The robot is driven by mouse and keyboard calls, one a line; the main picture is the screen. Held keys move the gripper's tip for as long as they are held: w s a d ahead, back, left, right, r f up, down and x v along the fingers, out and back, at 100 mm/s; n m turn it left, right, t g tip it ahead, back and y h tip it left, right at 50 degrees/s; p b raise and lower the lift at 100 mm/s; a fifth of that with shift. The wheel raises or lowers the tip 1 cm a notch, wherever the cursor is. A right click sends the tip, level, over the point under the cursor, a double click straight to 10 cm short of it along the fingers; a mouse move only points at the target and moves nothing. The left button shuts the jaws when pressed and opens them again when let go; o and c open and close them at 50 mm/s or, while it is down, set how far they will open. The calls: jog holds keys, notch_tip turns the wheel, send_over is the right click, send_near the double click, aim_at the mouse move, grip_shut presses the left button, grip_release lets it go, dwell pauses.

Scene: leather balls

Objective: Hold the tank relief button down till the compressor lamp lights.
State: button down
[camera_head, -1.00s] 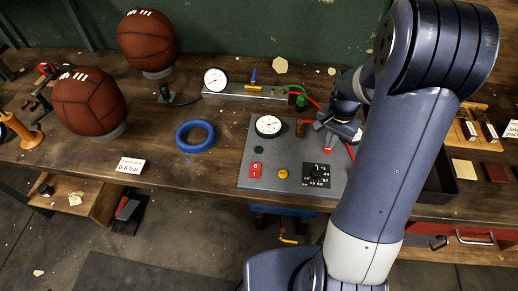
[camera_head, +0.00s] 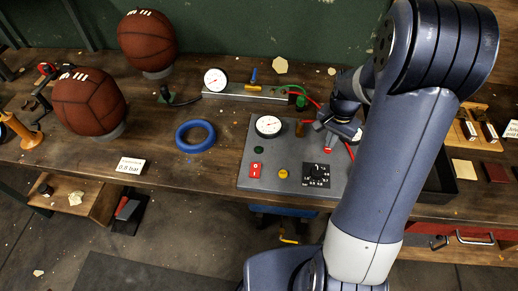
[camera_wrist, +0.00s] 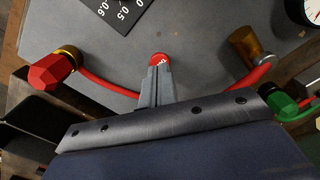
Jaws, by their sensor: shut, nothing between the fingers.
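A red button (camera_head: 328,150) sits on the grey control panel (camera_head: 245,186), near its right side. My gripper (camera_head: 329,144) is shut and empty, with its fingertips at the red button. In the wrist view the shut fingertips (camera_wrist: 158,68) overlap the near edge of the button's red cap (camera_wrist: 160,58); the cap's far part shows beyond them. I cannot tell how far the button is pressed. A small dark green lamp (camera_head: 259,150) on the panel's left looks unlit. I cannot read any label for either.
The panel also bears a gauge (camera_head: 268,126), a red switch (camera_head: 255,170), a yellow knob (camera_head: 283,174) and a black dial (camera_head: 317,174). A brass-coloured fitting (camera_wrist: 250,46) and red hose (camera_wrist: 105,86) lie close beside my fingers. A blue ring (camera_head: 195,136) and leather balls (camera_head: 90,101) stand left.

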jog(key=shift+f, duration=0.2)
jog(key=shift+f+b, duration=0.75)
jog(key=shift+f, duration=0.05)
dwell(7.0)
